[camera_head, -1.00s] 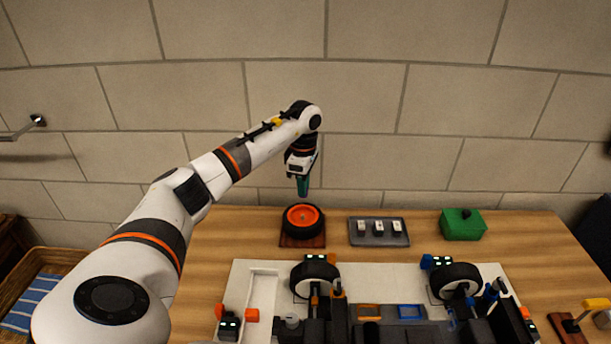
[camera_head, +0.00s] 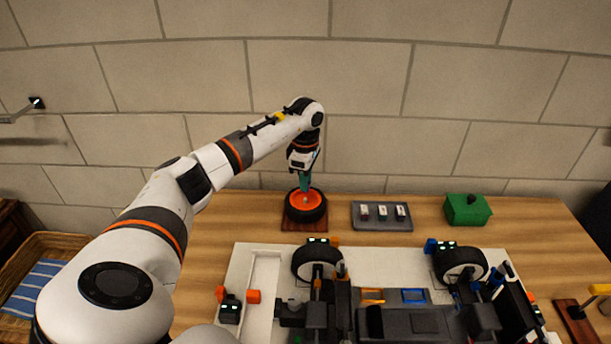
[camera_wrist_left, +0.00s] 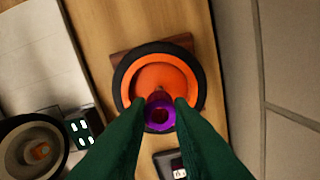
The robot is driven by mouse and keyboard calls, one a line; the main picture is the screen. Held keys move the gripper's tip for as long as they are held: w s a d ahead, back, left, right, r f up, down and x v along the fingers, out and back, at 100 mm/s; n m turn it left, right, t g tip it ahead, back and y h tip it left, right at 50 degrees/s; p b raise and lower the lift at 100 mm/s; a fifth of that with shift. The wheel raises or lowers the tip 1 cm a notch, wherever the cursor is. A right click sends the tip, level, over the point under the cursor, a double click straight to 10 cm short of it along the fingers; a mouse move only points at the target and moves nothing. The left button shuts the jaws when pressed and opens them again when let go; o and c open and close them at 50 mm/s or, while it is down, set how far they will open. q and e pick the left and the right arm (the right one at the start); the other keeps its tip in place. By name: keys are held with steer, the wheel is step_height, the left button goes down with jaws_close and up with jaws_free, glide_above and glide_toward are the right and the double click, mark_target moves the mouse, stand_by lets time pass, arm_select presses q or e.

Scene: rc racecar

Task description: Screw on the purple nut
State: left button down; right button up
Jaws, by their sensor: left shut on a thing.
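The purple nut (camera_wrist_left: 160,112) is between the green fingertips of my left gripper (camera_head: 305,189), which is shut on it. The wrist view shows the nut in front of the orange hub of a black-tyred wheel (camera_wrist_left: 160,72), toward the hub's lower part. In the head view the wheel (camera_head: 292,207) lies flat on a dark red-brown board, and the fingertips point down at its hub. I cannot tell whether the nut touches the hub or a stud; the fingers hide it in the head view. My right gripper is not in view.
A grey tray (camera_head: 370,225) with small light blocks and a green box (camera_head: 467,211) stand right of the wheel. The car chassis (camera_head: 410,322), with wheels mounted, fills the front on a white base (camera_head: 240,262). A tiled wall stands behind the table (camera_head: 225,207).

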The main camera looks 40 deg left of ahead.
mark_target(306, 198)
arm_select(q)
steer(key=shift+f+b, duration=0.3)
steer(key=shift+f, duration=0.55)
steer(key=shift+p, duration=0.3)
stand_by(0.8)
steer(key=shift+f+b, duration=0.8)
steer(key=shift+f, duration=0.35)
steer(key=c, duration=1.2)
jaws_free()
steer(key=shift+r, duration=0.15)
step_height(306, 198, up, 12)
